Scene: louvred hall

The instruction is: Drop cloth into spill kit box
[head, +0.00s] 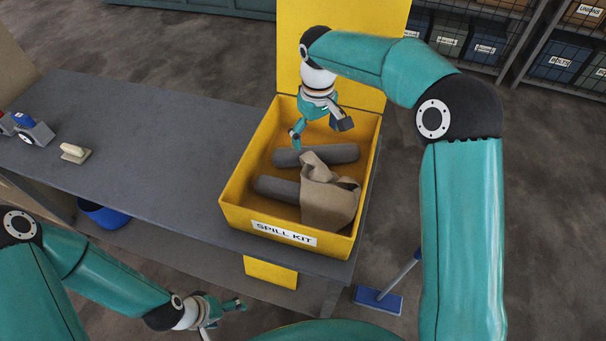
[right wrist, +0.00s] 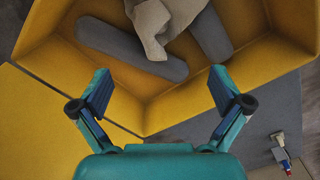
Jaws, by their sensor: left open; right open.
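The tan cloth (head: 328,197) lies crumpled inside the yellow spill kit box (head: 232,198), on top of grey rolls (head: 318,155). The box stands open on the grey bench, its lid raised at the back. My right gripper (head: 320,132) is open and empty over the far part of the box, apart from the cloth. The right wrist view shows the cloth (right wrist: 160,22) beyond its spread fingers (right wrist: 160,85). My left gripper (head: 222,318) is open and empty in front of the bench, low in the head view.
A blue bucket (head: 104,214) stands below, and a blue-headed floor tool (head: 378,299) stands at right. Shelves with bins (head: 490,45) are behind.

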